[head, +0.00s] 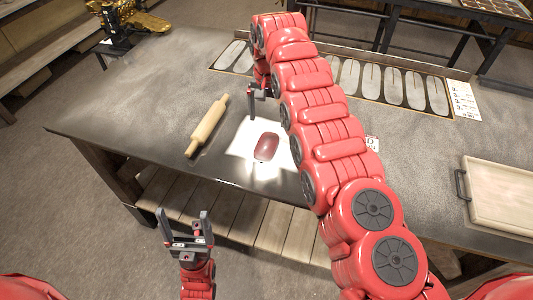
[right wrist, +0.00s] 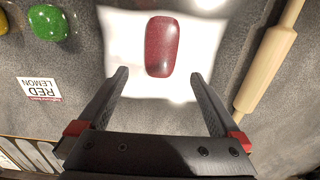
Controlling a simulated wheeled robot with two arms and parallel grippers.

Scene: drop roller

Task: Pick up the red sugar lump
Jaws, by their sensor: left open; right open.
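The red sugar lump (head: 266,146) is a glossy dark red oblong. It lies on a white sheet (head: 242,138) on the grey table. In the right wrist view the lump (right wrist: 161,47) is just beyond and between the open fingertips of my right gripper (right wrist: 158,75), with nothing between the fingers. In the head view my right gripper (head: 262,108) is above the table on the far side of the lump, partly hidden by my arm. My left gripper (head: 184,215) is open and empty in front of the table's near edge.
A wooden rolling pin (head: 207,126) lies left of the sheet. The right wrist view shows a green lump (right wrist: 48,22), a yellow lump (right wrist: 3,21) and a "RED LEMON" card (right wrist: 38,90). A tray (head: 500,195) with a handle is at the right. The table's left part is clear.

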